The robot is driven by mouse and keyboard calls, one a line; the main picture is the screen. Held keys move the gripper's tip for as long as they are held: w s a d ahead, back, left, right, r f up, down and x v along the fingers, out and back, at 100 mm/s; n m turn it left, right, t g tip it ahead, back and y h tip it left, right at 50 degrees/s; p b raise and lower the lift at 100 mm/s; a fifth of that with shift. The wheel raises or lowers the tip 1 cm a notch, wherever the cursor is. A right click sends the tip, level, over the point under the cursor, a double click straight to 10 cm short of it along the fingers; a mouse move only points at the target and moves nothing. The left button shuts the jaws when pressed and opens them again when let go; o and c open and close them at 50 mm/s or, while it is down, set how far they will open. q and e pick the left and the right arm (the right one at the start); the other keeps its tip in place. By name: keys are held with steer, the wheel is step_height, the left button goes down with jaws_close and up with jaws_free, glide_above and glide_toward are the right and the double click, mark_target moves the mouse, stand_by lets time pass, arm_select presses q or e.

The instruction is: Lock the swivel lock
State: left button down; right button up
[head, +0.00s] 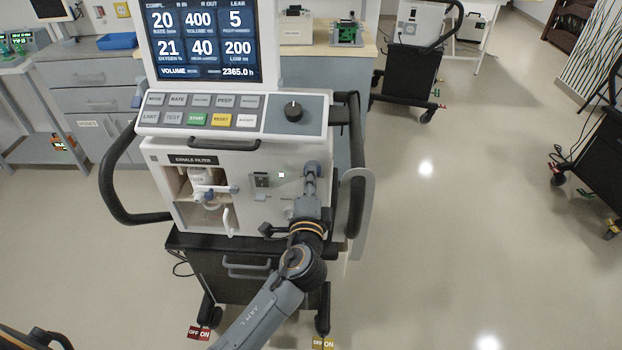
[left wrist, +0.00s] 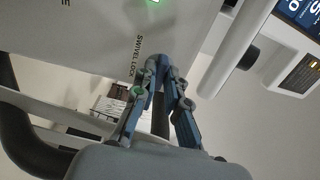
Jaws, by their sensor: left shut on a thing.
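The ventilator (head: 265,160) stands in the middle of the head view, its white front panel facing me. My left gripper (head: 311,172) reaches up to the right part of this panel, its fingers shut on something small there. In the left wrist view, the fingertips (left wrist: 160,66) come together right beside the printed SWIVEL LOCK label (left wrist: 136,58). The swivel lock is mostly hidden by the fingers; its angle cannot be made out. My right gripper is in neither view.
A dark side handle (head: 355,165) runs close to the right of my left gripper. The exhale filter bay (head: 203,190) is at the panel's left, below the control keys (head: 197,118). Another black cart (head: 408,82) stands behind.

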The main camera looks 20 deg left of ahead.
arm_select(q)
steer(key=c, duration=1.4)
jaws_free()
steer(key=v, duration=1.2)
steer(key=shift+f, duration=0.1)
steer(key=shift+f, duration=0.1)
